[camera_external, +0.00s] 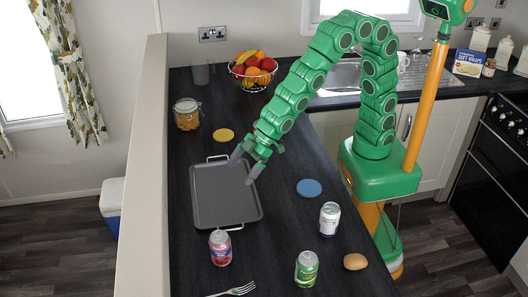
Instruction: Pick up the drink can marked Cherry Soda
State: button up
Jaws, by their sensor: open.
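Three drink cans stand upright on the dark worktop: a red-pink can (220,248) just below the tray, a green can (306,268) at the front, and a white and purple can (329,219) further right. Their lettering is too small to read; the red-pink one fits cherry best by colour. My gripper (242,170) is open and empty, pointing down over the upper right part of the grey tray, apart from all three cans. The red-pink can is below and slightly left of it in the picture.
The grey tray (215,212) with wire handles lies close to the red-pink can. A fork (234,290), a potato (355,262), a blue disc (309,187) and a yellow disc (223,135) lie around. A pasta jar (187,115) and fruit basket (253,72) stand further back.

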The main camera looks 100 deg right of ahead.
jog(key=w+a+f+n+t+y, duration=0.25)
jog(key=w+a, duration=0.25)
jog(key=a, duration=0.6)
jog(key=y, duration=0.3)
send_near(213, 252)
jog(key=shift+n, duration=0.25)
jog(key=shift+x, duration=4.35)
jog(key=shift+d+f, duration=0.1)
jog(key=c, duration=1.4)
